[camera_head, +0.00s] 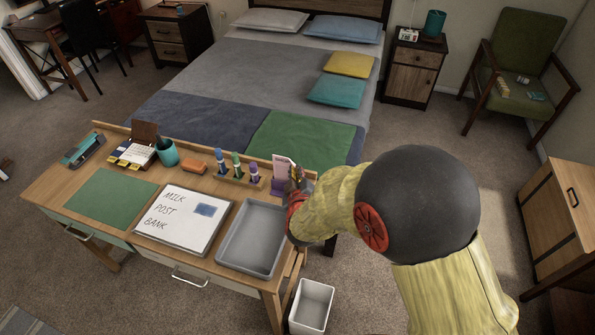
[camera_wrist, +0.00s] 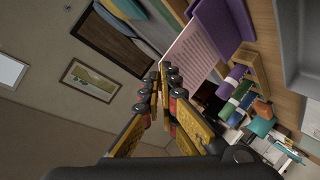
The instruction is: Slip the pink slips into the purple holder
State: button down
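The purple holder (camera_head: 279,188) stands at the right end of the desk's back edge, and it shows at the top of the wrist view (camera_wrist: 226,22). A pale pink slip (camera_head: 284,168) with printed lines is at the holder in the head view. In the wrist view the slip (camera_wrist: 192,52) is beside the holder, its lower edge behind my fingertips. My gripper (camera_wrist: 163,76) is right of the holder. Its fingers are close together at the tips. Whether they pinch the slip is hidden. I cannot tell how many slips there are, or whether the slip's lower end is inside the holder.
Several upright markers (camera_head: 237,166) stand in a rack left of the holder. A grey tray (camera_head: 222,259) lies in front, with a whiteboard (camera_head: 150,237) and green blotter (camera_head: 108,200) farther left. A white bin (camera_head: 312,300) stands on the floor. The bed (camera_head: 200,130) is behind the desk.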

jog(key=shift+f+b, duration=1.15)
jog(key=shift+f, duration=0.6)
jog(key=c, duration=2.3)
grip_release()
jog(key=o, duration=0.3)
jog(key=shift+o, duration=0.2)
jog(key=v, duration=1.2)
